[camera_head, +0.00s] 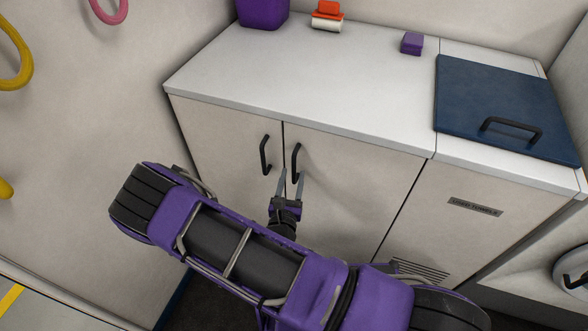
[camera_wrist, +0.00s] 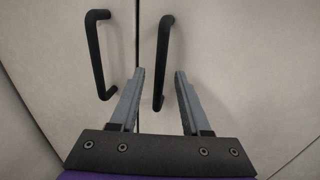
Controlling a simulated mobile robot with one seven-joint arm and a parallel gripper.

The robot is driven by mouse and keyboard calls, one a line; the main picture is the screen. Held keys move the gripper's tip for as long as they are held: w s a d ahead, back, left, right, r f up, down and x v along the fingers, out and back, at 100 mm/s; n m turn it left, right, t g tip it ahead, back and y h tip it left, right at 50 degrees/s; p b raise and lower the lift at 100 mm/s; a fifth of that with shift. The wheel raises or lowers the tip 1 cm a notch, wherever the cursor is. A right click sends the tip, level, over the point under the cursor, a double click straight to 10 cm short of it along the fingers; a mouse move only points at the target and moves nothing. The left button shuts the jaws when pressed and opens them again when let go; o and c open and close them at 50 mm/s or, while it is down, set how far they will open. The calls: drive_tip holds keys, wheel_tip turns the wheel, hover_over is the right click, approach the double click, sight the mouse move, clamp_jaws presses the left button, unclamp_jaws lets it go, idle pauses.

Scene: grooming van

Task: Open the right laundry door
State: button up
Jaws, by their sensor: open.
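The right laundry door (camera_head: 350,185) is a beige panel on the cabinet front, flush with the left door (camera_head: 225,140); both look closed. Its black upright bar handle (camera_head: 296,160) sits near the middle seam and also shows in the wrist view (camera_wrist: 164,40). My gripper (camera_head: 291,174) is open, its grey fingers pointing at the lower part of this handle. In the wrist view, my gripper (camera_wrist: 160,73) has one finger on each side of the handle, with gaps on both sides. Whether the fingertips reach past the bar is hard to tell.
The left door's handle (camera_wrist: 97,55) stands close beside my left finger. A white countertop (camera_head: 330,75) above holds a purple bin (camera_head: 262,12), an orange-and-white item (camera_head: 327,17) and a purple block (camera_head: 411,43). A blue lid (camera_head: 500,100) and a labelled panel (camera_head: 465,215) are at right.

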sight(294, 171)
drive_tip(key=shift+w+d, duration=0.15)
drive_tip(key=shift+w, duration=0.7)
drive_tip(key=shift+w+d, duration=0.15)
drive_tip(key=shift+w, duration=0.65)
clamp_jaws()
